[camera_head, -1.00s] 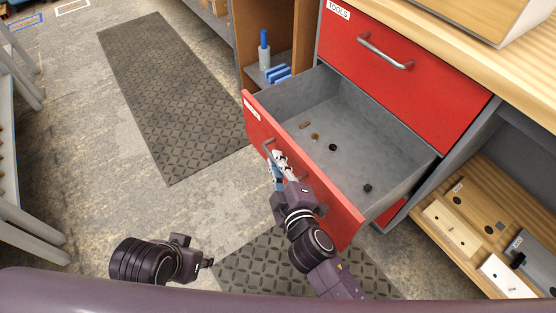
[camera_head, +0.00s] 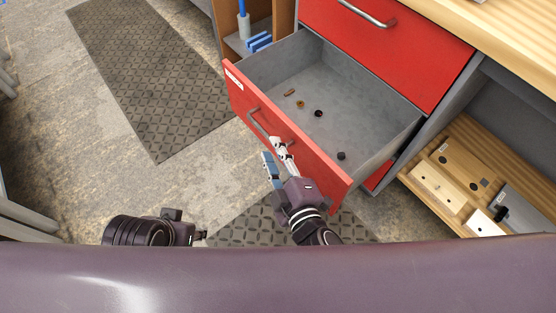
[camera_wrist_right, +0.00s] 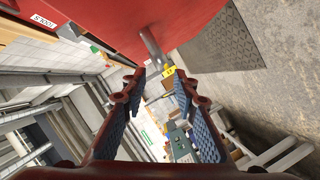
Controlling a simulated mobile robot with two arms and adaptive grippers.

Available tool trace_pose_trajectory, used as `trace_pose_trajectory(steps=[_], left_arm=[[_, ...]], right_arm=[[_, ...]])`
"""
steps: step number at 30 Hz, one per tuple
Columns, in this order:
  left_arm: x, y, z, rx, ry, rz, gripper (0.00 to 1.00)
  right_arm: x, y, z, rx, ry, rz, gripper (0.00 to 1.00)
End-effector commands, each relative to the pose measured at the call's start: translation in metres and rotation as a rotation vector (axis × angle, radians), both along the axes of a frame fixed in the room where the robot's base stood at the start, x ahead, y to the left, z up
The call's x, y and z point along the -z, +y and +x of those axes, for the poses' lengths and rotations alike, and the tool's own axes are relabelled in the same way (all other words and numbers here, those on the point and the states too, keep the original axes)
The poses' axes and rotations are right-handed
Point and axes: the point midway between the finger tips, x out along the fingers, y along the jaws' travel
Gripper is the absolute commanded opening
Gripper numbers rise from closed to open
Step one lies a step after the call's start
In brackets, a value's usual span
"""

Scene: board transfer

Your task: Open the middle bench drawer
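The middle bench drawer (camera_head: 300,158) has a red front and a grey inside, and it stands pulled well out of the bench. Several small dark and brown pieces lie on its floor. Its bar handle (camera_head: 257,122) is on the outer face, partly hidden by my right gripper (camera_head: 273,146). That gripper is open, its fingers spread close to the handle's near end. In the right wrist view, the handle (camera_wrist_right: 155,50) lies just beyond the parted fingertips, with nothing held between them. Part of my left arm shows at the lower left; its fingers cannot be made out.
A closed red drawer (camera_head: 390,45) sits above the open one. A lower shelf (camera_head: 425,190) with boards is at the right. An open cubby with a blue-handled tool (camera_head: 243,22) is at the back.

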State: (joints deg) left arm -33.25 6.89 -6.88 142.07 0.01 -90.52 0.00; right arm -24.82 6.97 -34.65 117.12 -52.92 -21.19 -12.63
Motion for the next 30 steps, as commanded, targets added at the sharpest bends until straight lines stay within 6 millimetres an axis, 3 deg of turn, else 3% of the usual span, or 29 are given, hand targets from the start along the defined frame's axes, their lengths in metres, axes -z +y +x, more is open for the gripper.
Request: trace_pose_trajectory(steps=[3,9,30], left_arm=[[0.000,0.000,0.000,0.000,-0.001,0.000,0.31],[0.000,0.000,0.000,0.000,-0.001,0.000,0.31],[0.000,0.000,0.000,0.000,0.000,0.000,0.31]], right_arm=[[-0.003,-0.006,-0.018,0.000,0.004,0.000,0.27],[-0.007,-0.011,-0.032,0.001,0.000,0.000,0.27],[-0.008,-0.012,-0.034,0.000,0.000,0.000,0.27]])
